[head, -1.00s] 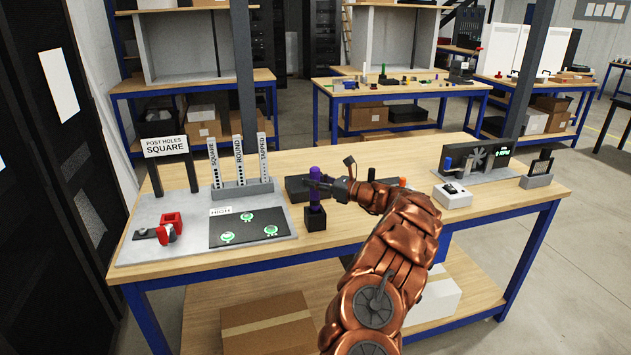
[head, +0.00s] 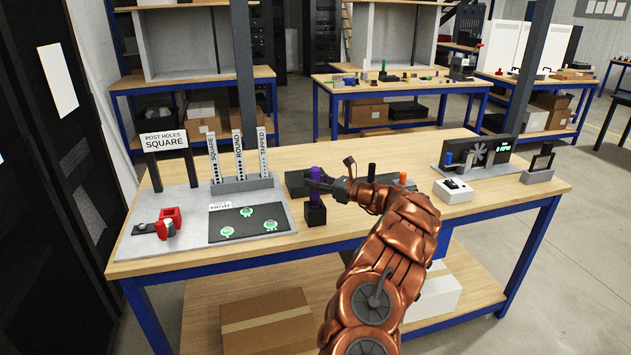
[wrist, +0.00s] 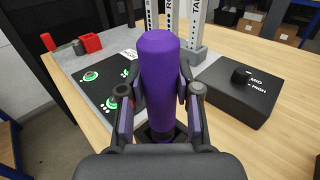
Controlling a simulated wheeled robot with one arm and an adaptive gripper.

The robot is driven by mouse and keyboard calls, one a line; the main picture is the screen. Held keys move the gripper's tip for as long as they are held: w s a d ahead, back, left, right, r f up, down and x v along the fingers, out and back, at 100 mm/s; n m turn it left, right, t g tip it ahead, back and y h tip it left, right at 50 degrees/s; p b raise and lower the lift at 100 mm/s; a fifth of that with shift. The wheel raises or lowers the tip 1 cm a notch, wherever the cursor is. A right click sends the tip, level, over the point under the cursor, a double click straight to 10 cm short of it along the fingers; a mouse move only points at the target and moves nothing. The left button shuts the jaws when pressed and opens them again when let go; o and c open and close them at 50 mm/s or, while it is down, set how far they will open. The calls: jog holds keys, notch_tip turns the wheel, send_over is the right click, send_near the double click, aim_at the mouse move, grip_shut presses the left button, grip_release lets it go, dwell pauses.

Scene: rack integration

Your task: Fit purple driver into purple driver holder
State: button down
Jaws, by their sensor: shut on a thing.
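The purple driver (head: 314,178) stands upright in my gripper (head: 324,185), just above or in the black purple driver holder (head: 316,215) on the workbench. In the wrist view, the driver (wrist: 158,75) fills the middle, with the two fingers of my gripper (wrist: 158,98) shut on its sides. The holder (wrist: 152,133) shows below the driver as a dark block. The fingers partly hide where the driver meets the holder, so I cannot tell how deep it sits.
Left of the holder is a grey board with a black mat (head: 250,224) and red parts (head: 168,220). Marked posts (head: 238,160) stand behind it. A black box (wrist: 240,90) is close on the right. A white switch box (head: 453,190) stands farther right. Bench front near the holder is clear.

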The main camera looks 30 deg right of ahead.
jog(key=shift+f+b, duration=0.5)
jog(key=shift+f, duration=0.25)
jog(key=c, duration=0.7)
grip_release()
jog(key=v, duration=1.2)
jog(key=shift+d, duration=0.1)
